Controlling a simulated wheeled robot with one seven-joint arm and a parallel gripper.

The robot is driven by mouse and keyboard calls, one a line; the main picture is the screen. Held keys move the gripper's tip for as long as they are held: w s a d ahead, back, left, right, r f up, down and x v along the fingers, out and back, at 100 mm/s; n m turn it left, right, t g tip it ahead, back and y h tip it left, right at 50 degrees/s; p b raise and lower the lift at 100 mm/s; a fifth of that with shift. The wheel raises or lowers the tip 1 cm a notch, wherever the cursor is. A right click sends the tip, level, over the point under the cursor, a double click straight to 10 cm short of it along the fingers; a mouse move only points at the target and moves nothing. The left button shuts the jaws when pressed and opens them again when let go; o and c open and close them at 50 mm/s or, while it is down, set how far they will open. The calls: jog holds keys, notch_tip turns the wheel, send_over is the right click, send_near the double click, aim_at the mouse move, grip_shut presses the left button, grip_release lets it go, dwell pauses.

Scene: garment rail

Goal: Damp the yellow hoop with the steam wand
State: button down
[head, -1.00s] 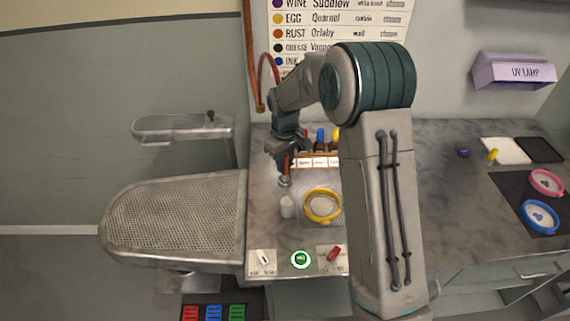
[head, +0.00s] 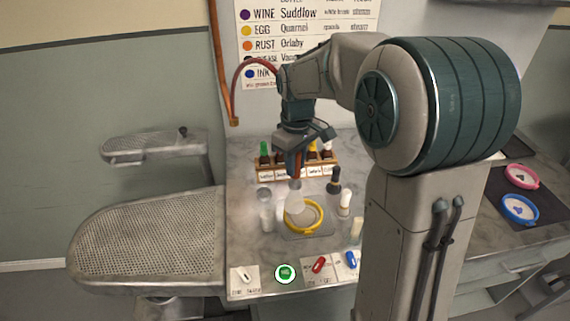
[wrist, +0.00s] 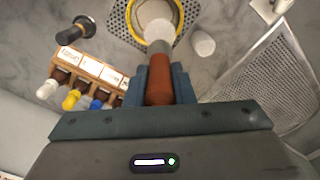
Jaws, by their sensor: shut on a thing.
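The yellow hoop (head: 304,231) lies on a grey perforated plate (head: 318,236) on the counter, with pale cloth inside its ring. In the wrist view part of its yellow rim (wrist: 133,31) shows. My gripper (head: 295,160) is above the hoop's far side, pointing down, shut on the steam wand's brown handle (wrist: 164,78). The wand's grey metal end (wrist: 161,40) reaches toward the hoop. A whitish, see-through puff (head: 295,201) hangs below the wand, over the hoop's far left edge; it looks like steam.
A wooden rack of several capped bottles (head: 275,171) stands behind. A dark-handled brush (head: 334,182) and pale bottles stand right of the hoop, a clear glass (head: 266,212) left. A perforated ironing board (head: 150,240) extends left. Switches (head: 319,265) line the front edge.

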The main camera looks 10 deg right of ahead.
jog(key=shift+s+d+r, duration=0.1)
jog(key=shift+s+d, duration=0.05)
dwell(0.3)
notch_tip(320, 180, down, 6)
jog(key=s+d+b, duration=0.1)
jog(key=d+b, duration=0.1)
jog(key=b, duration=0.3)
jog(key=shift+s+f, duration=0.15)
jog(key=shift+f, duration=0.1)
jog(key=shift+r, duration=0.1)
dwell(0.4)
